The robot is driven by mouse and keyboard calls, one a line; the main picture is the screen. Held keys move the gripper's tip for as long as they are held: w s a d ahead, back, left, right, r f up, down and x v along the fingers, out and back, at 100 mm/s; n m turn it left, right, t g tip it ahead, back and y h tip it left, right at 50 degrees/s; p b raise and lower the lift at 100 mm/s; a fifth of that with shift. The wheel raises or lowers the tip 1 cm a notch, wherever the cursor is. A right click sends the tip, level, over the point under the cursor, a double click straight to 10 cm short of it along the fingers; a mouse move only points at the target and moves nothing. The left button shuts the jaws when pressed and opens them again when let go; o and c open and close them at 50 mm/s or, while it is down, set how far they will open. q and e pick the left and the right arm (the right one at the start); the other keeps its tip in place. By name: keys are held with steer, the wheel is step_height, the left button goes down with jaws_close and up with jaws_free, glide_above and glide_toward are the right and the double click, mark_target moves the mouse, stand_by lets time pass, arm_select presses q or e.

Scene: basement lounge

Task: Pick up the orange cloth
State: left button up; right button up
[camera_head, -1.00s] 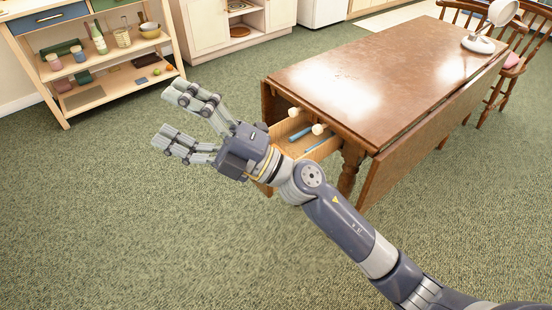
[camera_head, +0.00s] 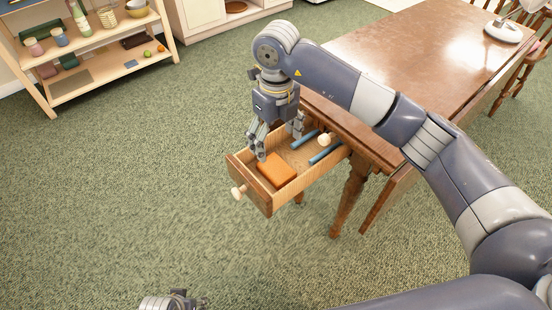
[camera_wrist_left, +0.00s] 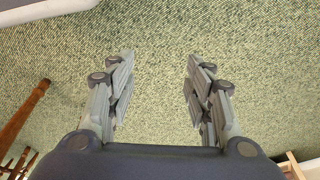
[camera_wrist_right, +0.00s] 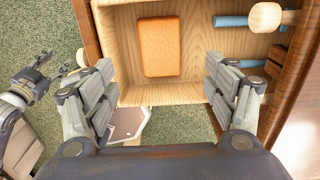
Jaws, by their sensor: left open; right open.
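The orange cloth (camera_head: 277,171) is a folded block lying flat in the open drawer (camera_head: 263,202), near its front end. It also shows in the right wrist view (camera_wrist_right: 160,47), uncovered, between and beyond the fingers. My right gripper (camera_head: 278,143) points down over the drawer, open and empty, with the cloth close by its fingers. In the right wrist view the fingers (camera_wrist_right: 163,88) stand apart on either side. My left gripper (camera_wrist_left: 158,80) is open and empty above the carpet. Only a little of it shows at the bottom of the head view.
Blue rods (camera_head: 322,154) and a light wooden mallet-like thing (camera_head: 325,139) lie deeper in the drawer. The drawer's walls surround the cloth. The wooden table (camera_head: 385,55) stands behind. A shelf unit (camera_head: 110,75) with several items is at upper left. The carpet (camera_head: 120,190) is clear.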

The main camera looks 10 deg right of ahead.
glide_above(276, 168)
steer(key=f, duration=0.4)
steer(key=shift+s+f+b, duration=0.2)
steer(key=shift+f+b, duration=0.1)
steer(key=shift+f, duration=0.1)
steer(key=f, duration=0.5)
steer(key=shift+w+f+b, duration=0.2)
steer(key=shift+f+b, duration=0.1)
steer(key=shift+b, duration=0.05)
arm_select(q)
step_height(276, 168, up, 5)
steer(key=shift+w+f, duration=0.1)
steer(key=shift+w, duration=0.05)
arm_select(e)
steer(key=c, duration=1.1)
